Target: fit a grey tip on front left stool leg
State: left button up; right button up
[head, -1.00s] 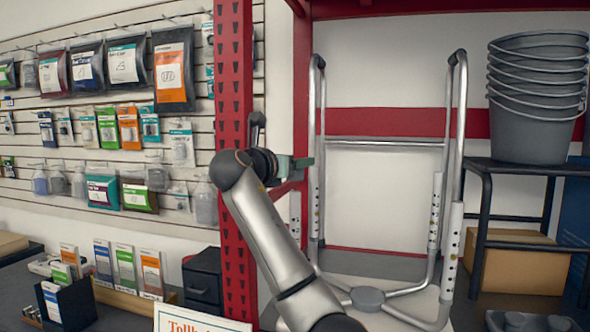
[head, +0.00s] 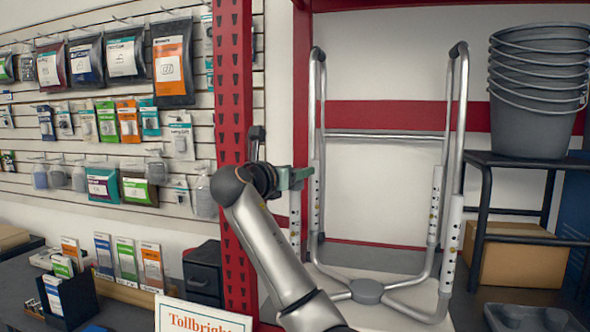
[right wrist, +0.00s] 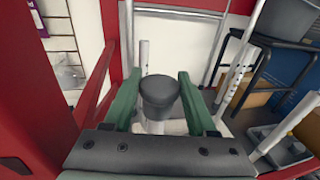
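The stool frame (head: 460,105) stands on a pale board with its white, hole-punched leg ends pointing up. The front left leg (head: 295,222) rises just below my right gripper (head: 300,176). In the right wrist view, the green fingers of my right gripper (right wrist: 160,88) are shut on a dark grey tip (right wrist: 160,93). A white leg (right wrist: 154,127) shows right under the tip. I cannot tell whether the tip touches or covers the leg's end. The tip is hidden in the head view. My left gripper is not in view.
A red perforated upright (head: 235,150) stands close to the left of my right arm. A grey tray (head: 525,318) lies at lower right, below a black stand (head: 520,168) with stacked buckets (head: 538,95). A small sign (head: 200,318) stands in front.

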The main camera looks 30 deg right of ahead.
jog(key=o, duration=0.5)
jog(key=shift+c, duration=0.2)
jog(key=shift+r, duration=0.1)
jog(key=shift+r, duration=0.75)
jog(key=b+v, duration=0.3)
jog(key=v, duration=0.9)
jog(key=shift+f, duration=0.25)
